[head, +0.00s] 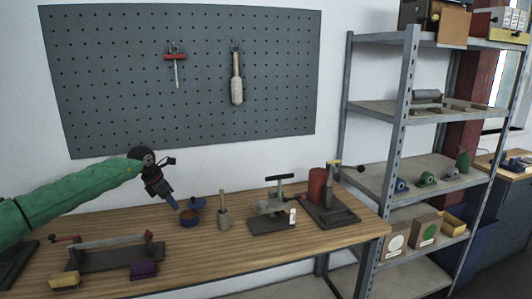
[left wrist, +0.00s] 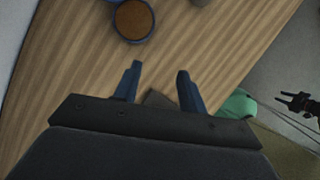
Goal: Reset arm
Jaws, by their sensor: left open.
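My left arm, in a green sleeve, comes in from the left in the head view. Its gripper (head: 173,202) hangs over the wooden workbench (head: 240,262), just left of a blue round container with brown contents (head: 190,218). In the left wrist view the two blue fingers (left wrist: 157,88) are apart with nothing between them. The blue container (left wrist: 134,20) lies beyond the fingertips there, apart from them. My right gripper is not in the head view; in the left wrist view a dark gripper (left wrist: 298,104) shows small at the right, its jaw state unclear.
On the bench stand a handled tool (head: 224,213), a clamp-like device (head: 272,212), a red cylinder (head: 317,186) and a dark fixture with a bar (head: 110,256). A brush (head: 64,281) and a purple block (head: 143,269) lie in front. A metal shelf (head: 403,120) stands right.

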